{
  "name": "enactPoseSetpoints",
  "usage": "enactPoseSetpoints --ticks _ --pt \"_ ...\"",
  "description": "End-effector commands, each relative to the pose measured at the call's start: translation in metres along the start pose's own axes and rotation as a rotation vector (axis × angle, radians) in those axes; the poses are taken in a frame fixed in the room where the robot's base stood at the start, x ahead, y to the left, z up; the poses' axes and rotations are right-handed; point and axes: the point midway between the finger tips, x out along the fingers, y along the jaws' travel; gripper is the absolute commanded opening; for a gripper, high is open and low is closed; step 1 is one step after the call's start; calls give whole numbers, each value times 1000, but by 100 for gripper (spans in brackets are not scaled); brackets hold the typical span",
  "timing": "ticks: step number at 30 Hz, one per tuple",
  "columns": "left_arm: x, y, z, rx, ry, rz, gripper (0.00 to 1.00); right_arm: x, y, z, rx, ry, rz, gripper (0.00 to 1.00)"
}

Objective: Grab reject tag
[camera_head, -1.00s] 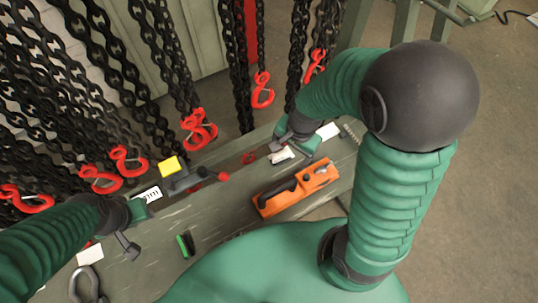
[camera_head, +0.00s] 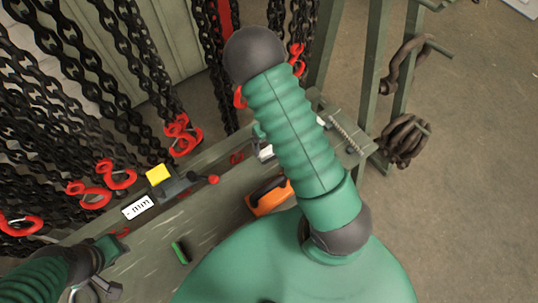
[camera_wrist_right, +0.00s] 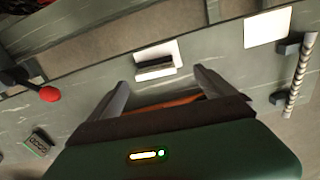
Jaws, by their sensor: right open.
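No readable label picks out the reject tag. In the right wrist view my right gripper (camera_wrist_right: 160,88) is open, and a white card (camera_wrist_right: 170,48) with a dark, light-edged block (camera_wrist_right: 155,65) on it lies ahead between the fingertips, apart from them. In the head view my right arm hides most of this gripper; a small white piece (camera_head: 265,152) shows beside the arm. Another white card (camera_head: 138,207) with black marks lies on the bench by the yellow block. My left gripper (camera_head: 104,270) is at the lower left, apart from that card; its jaw opening is unclear.
An orange tool (camera_head: 268,197) lies on the bench (camera_head: 215,210), partly under my right arm. A lever with a red knob (camera_head: 213,180) stands beside a yellow block (camera_head: 158,174). Black chains with red hooks (camera_head: 182,135) hang along the far edge. A plain white card (camera_wrist_right: 268,27) lies right.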

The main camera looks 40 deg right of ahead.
Motion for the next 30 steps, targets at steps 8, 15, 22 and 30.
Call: enactPoseSetpoints --ticks 8,15,22,30 --pt "1 0 0 0 0 0 32 38 7 3 0 1 1 94" --pt "2 0 0 0 0 0 32 60 8 4 -1 -1 1 94" --pt "2 0 0 0 0 0 32 60 7 4 -1 -2 0 81" --pt "2 0 0 0 0 0 32 60 7 4 -1 -1 0 45"
